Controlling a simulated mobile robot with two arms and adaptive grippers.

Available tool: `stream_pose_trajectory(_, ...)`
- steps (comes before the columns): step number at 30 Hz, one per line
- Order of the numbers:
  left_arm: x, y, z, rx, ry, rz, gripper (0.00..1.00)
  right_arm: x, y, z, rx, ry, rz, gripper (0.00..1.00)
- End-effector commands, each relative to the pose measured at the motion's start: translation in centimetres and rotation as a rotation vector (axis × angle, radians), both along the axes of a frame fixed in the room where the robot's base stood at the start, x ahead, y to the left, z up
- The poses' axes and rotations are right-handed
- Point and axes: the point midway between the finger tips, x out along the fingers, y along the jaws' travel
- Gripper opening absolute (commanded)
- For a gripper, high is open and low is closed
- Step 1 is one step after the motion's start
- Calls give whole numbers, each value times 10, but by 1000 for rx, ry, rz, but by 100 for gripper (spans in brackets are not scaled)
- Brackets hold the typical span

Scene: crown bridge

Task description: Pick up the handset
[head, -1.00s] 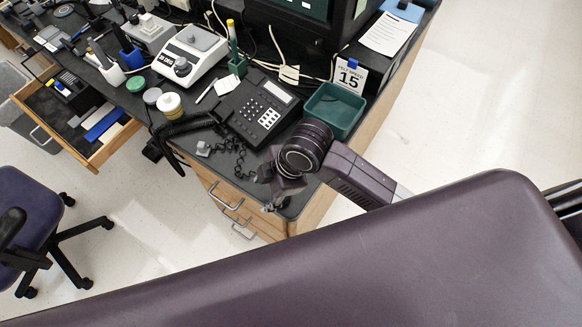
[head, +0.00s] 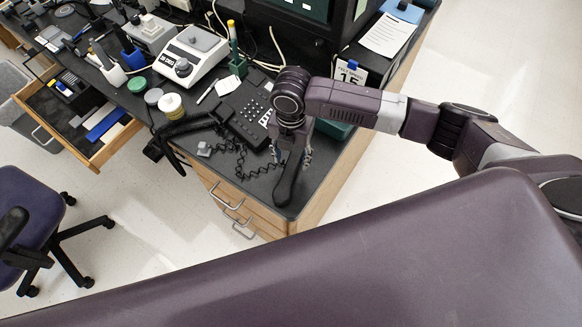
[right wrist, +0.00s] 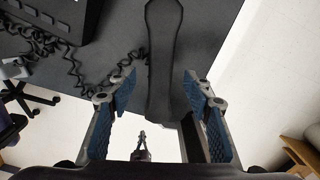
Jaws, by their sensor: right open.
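The handset (head: 286,188) is long and black and lies near the front corner of the dark desk, right of the phone base (head: 241,112). A coiled cord lies between them. My right gripper (head: 290,152) is over the handset's far part and hides some of it. In the right wrist view, the handset (right wrist: 163,62) runs between the two open, blue-padded fingers of this gripper (right wrist: 160,88), with gaps on both sides. It looks unheld.
A green tray (head: 334,130) stands right of my gripper, partly hidden by my arm. A number 15 card (head: 350,73) is behind it. An open drawer (head: 90,150) juts out at front left.

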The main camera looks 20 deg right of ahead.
Motion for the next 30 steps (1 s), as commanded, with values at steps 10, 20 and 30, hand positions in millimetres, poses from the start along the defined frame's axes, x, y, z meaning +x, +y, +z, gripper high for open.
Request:
stream_pose_trajectory(10,0,0,15,0,0,0,0,-5,2,-43,0,0,0,46)
stream_pose_trajectory(20,0,2,14,2,1,-1,0,-4,1,-45,0,-1,1,36)
stream_pose_trajectory(30,-1,3,14,3,1,0,0,-4,1,-44,0,-1,0,0)
